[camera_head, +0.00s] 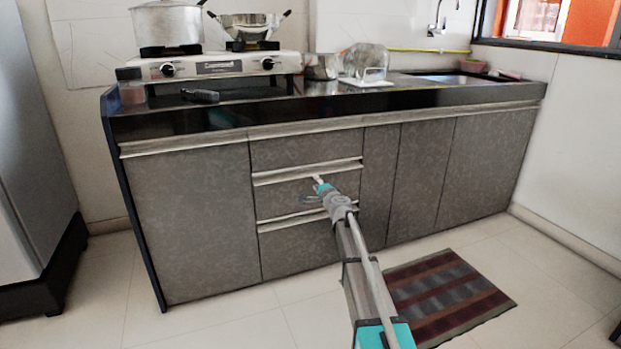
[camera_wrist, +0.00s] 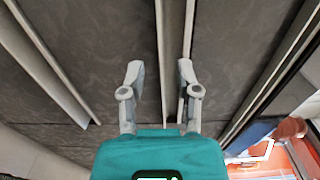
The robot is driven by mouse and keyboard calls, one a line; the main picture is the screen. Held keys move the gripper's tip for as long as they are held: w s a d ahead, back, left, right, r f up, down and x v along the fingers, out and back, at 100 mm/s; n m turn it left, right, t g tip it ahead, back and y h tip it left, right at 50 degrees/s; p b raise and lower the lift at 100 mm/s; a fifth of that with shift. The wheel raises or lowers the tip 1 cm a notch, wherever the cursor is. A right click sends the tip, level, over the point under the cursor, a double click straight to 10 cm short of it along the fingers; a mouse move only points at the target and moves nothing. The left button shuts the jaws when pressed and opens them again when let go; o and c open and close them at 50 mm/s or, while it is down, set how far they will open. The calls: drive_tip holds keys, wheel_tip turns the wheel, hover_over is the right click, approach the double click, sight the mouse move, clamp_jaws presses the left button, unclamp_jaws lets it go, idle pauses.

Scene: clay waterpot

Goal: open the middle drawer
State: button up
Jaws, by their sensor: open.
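The middle drawer (camera_head: 290,197) is a dark grey patterned panel in the drawer stack under the counter. Its pale handle strip (camera_head: 307,172) runs along its top edge. In the head view my gripper (camera_head: 313,188) is in front of this drawer, near the strip, and its fingers partly overlap the panel. In the wrist view my gripper (camera_wrist: 160,74) is open, one finger on each side of a pale handle strip (camera_wrist: 161,45) with a dark gap beside it. I cannot tell whether the fingers touch it. The drawer looks shut or nearly so.
The top drawer (camera_head: 305,149) is above and the bottom drawer (camera_head: 297,246) below, with its own strip (camera_head: 290,221). Cabinet doors flank the stack. A stove (camera_head: 218,67) stands on the counter. A striped mat (camera_head: 445,293) lies on the floor at right. Floor at left is clear.

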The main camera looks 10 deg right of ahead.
sight(310, 176)
drive_tip(key=x, duration=0.6)
drive_tip(key=shift+w, duration=0.2)
clamp_jaws()
